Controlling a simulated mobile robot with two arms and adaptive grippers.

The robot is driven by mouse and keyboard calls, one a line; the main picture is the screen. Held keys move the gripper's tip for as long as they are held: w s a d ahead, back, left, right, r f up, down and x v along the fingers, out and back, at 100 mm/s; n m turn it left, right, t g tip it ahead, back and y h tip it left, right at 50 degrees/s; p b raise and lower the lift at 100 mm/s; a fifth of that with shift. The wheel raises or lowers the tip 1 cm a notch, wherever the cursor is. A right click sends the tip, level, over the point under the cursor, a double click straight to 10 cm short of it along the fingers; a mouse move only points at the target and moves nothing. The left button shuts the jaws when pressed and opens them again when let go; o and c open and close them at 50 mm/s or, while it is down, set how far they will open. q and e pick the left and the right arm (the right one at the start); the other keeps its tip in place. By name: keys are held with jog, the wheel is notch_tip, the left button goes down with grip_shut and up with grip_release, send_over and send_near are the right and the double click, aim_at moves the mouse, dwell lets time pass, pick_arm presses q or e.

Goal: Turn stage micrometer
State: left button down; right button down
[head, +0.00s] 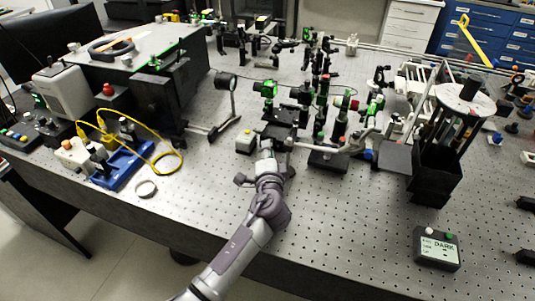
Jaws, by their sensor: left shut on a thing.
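My left gripper (266,150) reaches up from the bottom of the head view to the front of a dark translation stage (279,133) in the middle of the bench. Its fingers are shut on a small part at the stage's front edge, at the place of the stage micrometer. The fingers hide most of that part, so its scale and angle cannot be read. A mount with a green-lit element (267,89) stands just behind the stage. My right gripper does not show.
Close by stand a small yellow-topped box (245,143) on the left and several optical mounts (340,120) on the right. A black tower (436,170) and a "DARK" box (437,248) stand farther right. The perforated bench (350,215) is clear in front.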

pick_arm(q)
jog(key=shift+f, duration=0.1)
dwell(0.3)
jog(key=c, duration=1.1)
grip_release()
jog(key=s, duration=0.4)
jog(key=s+r, duration=0.1)
jog(key=s, duration=0.7)
jog(key=shift+d+r, duration=0.15)
jog(key=shift+d, duration=0.25)
